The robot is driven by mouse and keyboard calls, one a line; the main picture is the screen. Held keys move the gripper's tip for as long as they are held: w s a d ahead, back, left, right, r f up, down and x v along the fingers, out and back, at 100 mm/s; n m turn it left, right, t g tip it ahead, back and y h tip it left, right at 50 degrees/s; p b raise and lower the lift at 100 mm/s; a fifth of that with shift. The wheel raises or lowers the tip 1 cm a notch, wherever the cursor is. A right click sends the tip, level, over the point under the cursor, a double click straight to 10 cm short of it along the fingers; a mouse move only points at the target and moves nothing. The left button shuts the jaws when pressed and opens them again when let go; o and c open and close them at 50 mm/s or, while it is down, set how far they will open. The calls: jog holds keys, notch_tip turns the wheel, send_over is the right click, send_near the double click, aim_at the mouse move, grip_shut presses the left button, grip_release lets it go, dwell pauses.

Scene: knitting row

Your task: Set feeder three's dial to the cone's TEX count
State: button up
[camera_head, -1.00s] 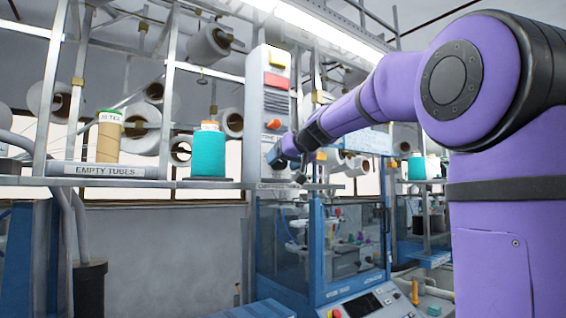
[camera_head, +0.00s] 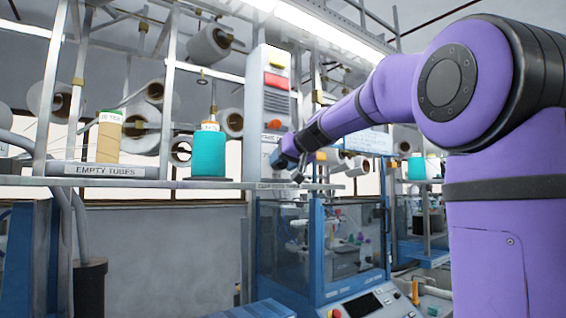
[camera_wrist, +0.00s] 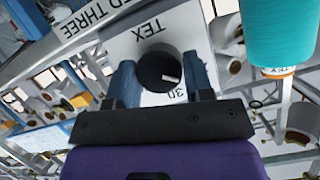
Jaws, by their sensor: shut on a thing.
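In the wrist view the black round dial (camera_wrist: 157,70) sits on a pale plate (camera_wrist: 190,32) printed TEX, with a 30 near its lower right. The dial's white mark points right and slightly down. My gripper (camera_wrist: 160,76) is shut on the dial, one blue finger on each side. In the head view my gripper (camera_head: 286,157) is against the tall grey panel. A teal cone (camera_wrist: 281,30) is at the wrist view's upper right, its label reading TEX, the number unreadable. A teal cone (camera_head: 209,157) stands on the shelf in the head view.
A rail label (camera_wrist: 88,22) reads "ED THREE", partly cut off. A tan tube (camera_head: 108,141) stands behind the "EMPTY TUBES" label (camera_head: 103,171) on the shelf. A blue-framed machine (camera_head: 330,260) stands below. White spools hang behind the posts.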

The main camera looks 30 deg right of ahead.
jog(key=m+y, duration=0.2)
jog(key=m, duration=0.2)
jog(key=shift+d+y, duration=0.15)
jog(key=shift+y, duration=0.25)
jog(key=m+t+y, duration=0.1)
jog(key=m, duration=0.2)
jog(key=shift+f+m+y, duration=0.15)
jog(key=shift+m+y, duration=0.15)
jog(key=shift+y, duration=0.1)
dwell(0.3)
jog(key=o, duration=0.9)
jog(key=shift+d, duration=0.1)
jog(key=v, duration=1)
jog(key=shift+s+d, duration=0.2)
jog(key=shift+s, duration=0.15)
